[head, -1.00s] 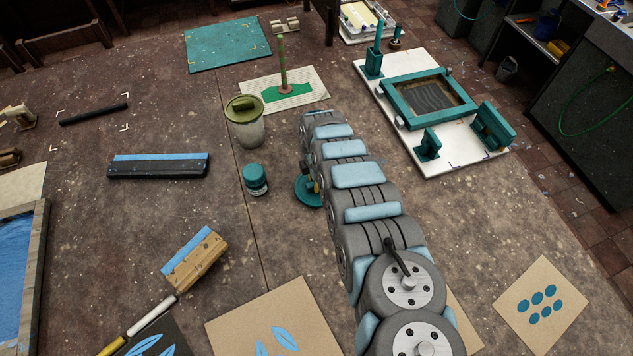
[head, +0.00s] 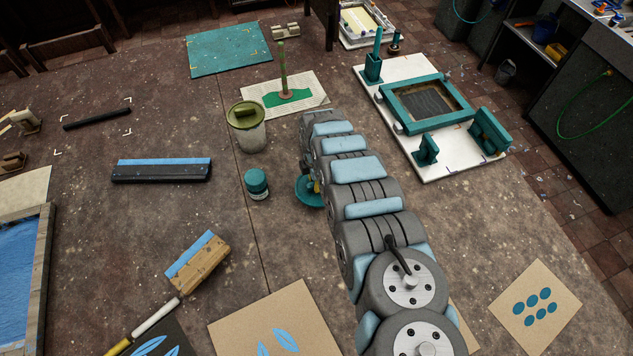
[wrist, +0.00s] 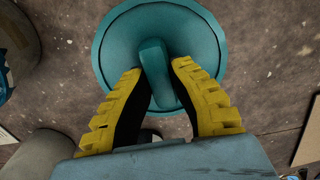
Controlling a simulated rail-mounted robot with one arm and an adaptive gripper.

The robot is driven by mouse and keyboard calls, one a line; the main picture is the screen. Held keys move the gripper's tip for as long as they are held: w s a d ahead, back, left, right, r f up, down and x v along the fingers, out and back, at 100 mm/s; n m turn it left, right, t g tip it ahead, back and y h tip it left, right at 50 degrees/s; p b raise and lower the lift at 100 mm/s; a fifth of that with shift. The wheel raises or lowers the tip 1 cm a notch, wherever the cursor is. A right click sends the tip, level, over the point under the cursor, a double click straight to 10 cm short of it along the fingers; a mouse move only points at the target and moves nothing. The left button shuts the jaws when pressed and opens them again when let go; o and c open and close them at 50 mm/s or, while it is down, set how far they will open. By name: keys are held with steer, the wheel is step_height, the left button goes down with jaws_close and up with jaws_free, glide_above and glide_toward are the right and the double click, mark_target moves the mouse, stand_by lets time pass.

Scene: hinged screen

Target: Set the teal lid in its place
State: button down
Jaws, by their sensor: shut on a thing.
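The teal lid (head: 306,191) is a round disc with a raised grip bar, partly hidden behind my arm in the head view. In the wrist view the lid (wrist: 110,55) fills the top middle. The yellow fingers of my gripper (wrist: 155,75) are shut on its grip bar, one finger on each side. In the head view my gripper is mostly hidden by my own arm. I cannot tell whether the lid's underside touches the table. A small jar with a teal top (head: 256,184) stands just left of the lid.
The teal hinged screen frame (head: 425,103) lies on a white board at the back right. A black-and-blue squeegee (head: 161,171) lies at left. Bare table shows right of my arm.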

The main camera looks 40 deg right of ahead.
steer(key=shift+r+p, duration=1.05)
steer(key=shift+r, duration=0.5)
steer(key=shift+r, duration=0.1)
steer(key=shift+r+p, duration=1)
steer(key=shift+r, duration=0.3)
steer(key=shift+f, duration=0.1)
